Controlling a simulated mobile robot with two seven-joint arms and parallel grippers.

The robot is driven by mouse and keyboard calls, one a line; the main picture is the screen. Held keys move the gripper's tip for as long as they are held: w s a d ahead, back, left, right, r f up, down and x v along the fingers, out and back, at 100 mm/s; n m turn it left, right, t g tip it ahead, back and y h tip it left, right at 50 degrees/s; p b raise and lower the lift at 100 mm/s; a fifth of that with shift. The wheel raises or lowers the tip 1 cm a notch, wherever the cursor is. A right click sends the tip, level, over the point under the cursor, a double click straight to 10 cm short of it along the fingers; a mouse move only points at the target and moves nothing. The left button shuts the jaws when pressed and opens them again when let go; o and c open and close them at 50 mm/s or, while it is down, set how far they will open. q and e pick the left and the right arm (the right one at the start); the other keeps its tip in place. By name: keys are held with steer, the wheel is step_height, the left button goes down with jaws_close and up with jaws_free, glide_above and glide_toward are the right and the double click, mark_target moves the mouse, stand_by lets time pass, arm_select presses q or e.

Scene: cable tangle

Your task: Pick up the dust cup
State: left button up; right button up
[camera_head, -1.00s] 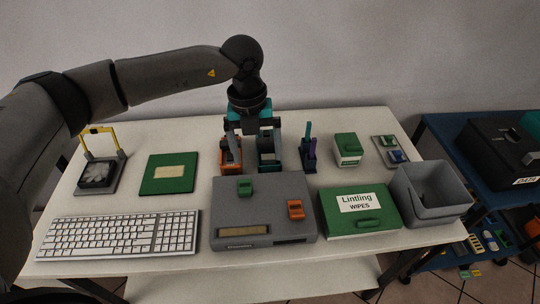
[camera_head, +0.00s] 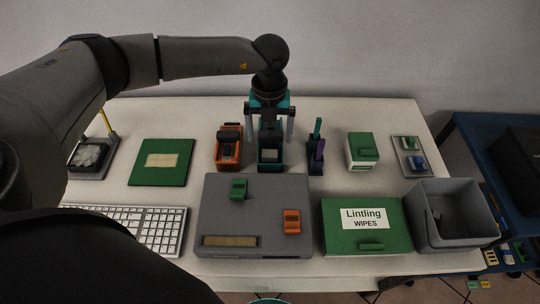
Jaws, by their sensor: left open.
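No item is labelled as the dust cup, so I cannot tell which one it is. The likeliest is the dark teal cup-like unit (camera_head: 270,155), standing upright at the back middle of the table. My left gripper (camera_head: 270,128) points down over it, open, with one finger on each side of its upper part. I cannot tell whether the fingers touch it. A similar orange unit (camera_head: 228,150) stands just left of it.
In front lie a grey case (camera_head: 255,215) and a green wipes box (camera_head: 362,240). A grey bin (camera_head: 455,230) stands at the right edge. A green board (camera_head: 161,163) lies left.

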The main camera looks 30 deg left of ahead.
mark_target(269, 150)
arm_select(q)
step_height(269, 150, down, 7)
steer(key=shift+s+r+b, duration=0.1)
steer(key=shift+b, duration=0.2)
steer(key=c, duration=1.4)
steer(key=shift+c, duration=0.2)
arm_select(e)
steer(key=shift+w+f, duration=0.3)
steer(key=shift+w, duration=0.35)
arm_select(q)
steer(key=shift+r, duration=0.15)
step_height(269, 150, up, 20)
steer(key=p, duration=0.2)
arm_select(e)
steer(key=shift+a+r, duration=0.1)
steer(key=shift+r, duration=0.8)
